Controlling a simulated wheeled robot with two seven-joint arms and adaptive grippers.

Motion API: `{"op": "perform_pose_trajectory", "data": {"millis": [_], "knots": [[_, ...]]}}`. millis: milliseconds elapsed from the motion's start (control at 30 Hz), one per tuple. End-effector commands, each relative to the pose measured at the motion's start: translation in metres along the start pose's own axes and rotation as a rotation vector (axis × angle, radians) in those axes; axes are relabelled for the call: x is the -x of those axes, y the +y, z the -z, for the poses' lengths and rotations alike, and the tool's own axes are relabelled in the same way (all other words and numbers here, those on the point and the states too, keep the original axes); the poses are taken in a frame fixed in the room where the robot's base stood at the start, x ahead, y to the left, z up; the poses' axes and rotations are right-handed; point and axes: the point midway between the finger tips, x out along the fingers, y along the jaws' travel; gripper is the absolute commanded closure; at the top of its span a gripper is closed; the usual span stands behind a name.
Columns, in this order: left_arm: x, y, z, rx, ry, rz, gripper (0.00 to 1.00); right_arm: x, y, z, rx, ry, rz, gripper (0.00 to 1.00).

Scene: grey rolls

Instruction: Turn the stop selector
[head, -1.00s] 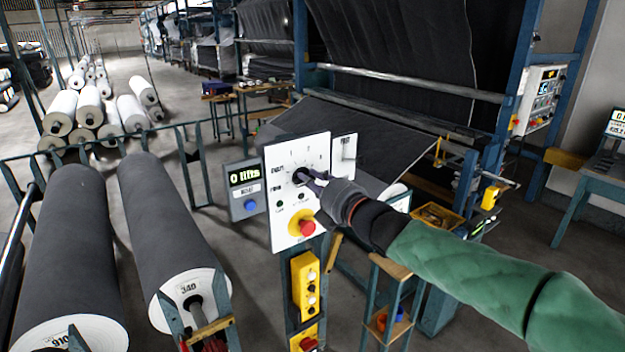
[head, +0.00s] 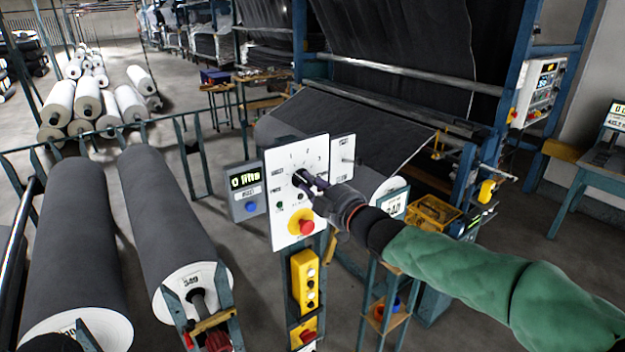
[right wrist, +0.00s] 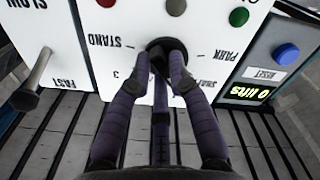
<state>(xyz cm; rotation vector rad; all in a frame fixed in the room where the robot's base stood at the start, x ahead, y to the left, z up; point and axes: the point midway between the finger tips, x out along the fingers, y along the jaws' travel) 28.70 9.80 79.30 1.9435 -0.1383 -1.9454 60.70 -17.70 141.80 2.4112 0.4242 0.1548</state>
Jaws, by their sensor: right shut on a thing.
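The stop selector is a dark round knob on a white panel (head: 285,220) with numbered and worded positions around it. In the right wrist view the selector (right wrist: 163,45) shows between my fingertips, with marks such as STAND, PARK and 3 around it. My right gripper (head: 303,180) reaches in from the right and is shut on the selector. Its purple-wrapped fingers (right wrist: 160,75) lie on either side of the knob in the wrist view. The gripper hides part of the knob in the head view. My left gripper is not in view.
A red button (head: 306,227) on a yellow base sits just below the selector. A grey counter box (head: 247,190) stands left of the panel and a lever plate (head: 342,158) right of it. Large grey rolls (head: 170,220) lie to the left.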

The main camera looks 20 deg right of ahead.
Motion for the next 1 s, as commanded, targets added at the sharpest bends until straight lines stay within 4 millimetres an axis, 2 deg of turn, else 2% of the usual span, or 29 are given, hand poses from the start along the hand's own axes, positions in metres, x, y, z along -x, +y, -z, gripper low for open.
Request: {"op": "perform_pose_trajectory", "data": {"millis": [700,1000], "knots": [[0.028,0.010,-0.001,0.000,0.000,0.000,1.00,0.000,-0.004,-0.001,-0.675,-0.002,0.001,1.00],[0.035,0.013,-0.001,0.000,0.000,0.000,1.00,0.000,-0.005,-0.001,-0.898,-0.001,0.000,1.00]]}}
